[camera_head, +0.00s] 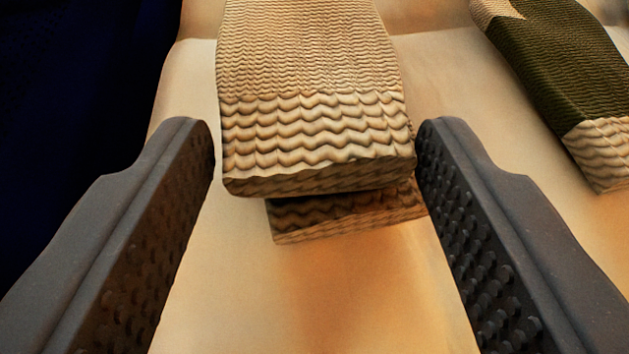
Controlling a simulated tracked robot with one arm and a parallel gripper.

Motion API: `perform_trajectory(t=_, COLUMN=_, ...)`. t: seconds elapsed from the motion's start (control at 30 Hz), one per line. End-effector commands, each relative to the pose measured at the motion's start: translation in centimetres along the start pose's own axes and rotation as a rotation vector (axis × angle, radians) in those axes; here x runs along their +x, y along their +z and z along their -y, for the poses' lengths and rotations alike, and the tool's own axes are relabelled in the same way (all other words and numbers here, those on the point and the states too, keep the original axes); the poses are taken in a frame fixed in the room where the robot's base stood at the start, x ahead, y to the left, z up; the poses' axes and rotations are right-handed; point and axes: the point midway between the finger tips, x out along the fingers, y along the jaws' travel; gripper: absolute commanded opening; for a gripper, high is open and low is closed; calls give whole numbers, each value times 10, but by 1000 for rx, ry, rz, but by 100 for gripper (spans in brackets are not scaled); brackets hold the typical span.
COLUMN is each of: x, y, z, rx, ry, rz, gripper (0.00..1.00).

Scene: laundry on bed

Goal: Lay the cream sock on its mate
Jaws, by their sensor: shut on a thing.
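A cream knitted sock (315,125) with a wavy ribbed end is held between the two fingers of my gripper (316,150). The left and right fingertips are at its sides. A second cream sock (345,215) shows beneath it on the bed, its near end sticking out a little lower and to the right. Most of this lower sock is hidden by the held one. I cannot tell whether the two socks touch. The far end of the held sock runs out of the top of the picture.
A dark olive sock with cream ends (560,75) lies to the right on the pale bed cover (340,300). The cover is clear in front of the cream socks. The bed's left edge drops off into darkness.

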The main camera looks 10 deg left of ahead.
Motion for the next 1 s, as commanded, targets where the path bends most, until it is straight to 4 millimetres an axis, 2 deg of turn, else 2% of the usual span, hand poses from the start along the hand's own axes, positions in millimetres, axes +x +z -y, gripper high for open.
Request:
perform_trajectory(t=0.03, x=0, y=0, z=0, rx=0, ry=0, rz=0, gripper=62)
perform_trajectory(t=0.1, x=0, y=0, z=0, rx=0, ry=0, rz=0, gripper=76)
perform_trajectory(t=0.47, x=-3, y=-1, z=0, rx=1, ry=0, rz=0, gripper=76)
perform_trajectory(t=0.57, x=-14, y=-1, z=0, rx=3, ry=0, rz=2, gripper=76)
perform_trajectory(t=1.0, x=-88, y=-2, z=-1, rx=3, ry=3, rz=2, gripper=76)
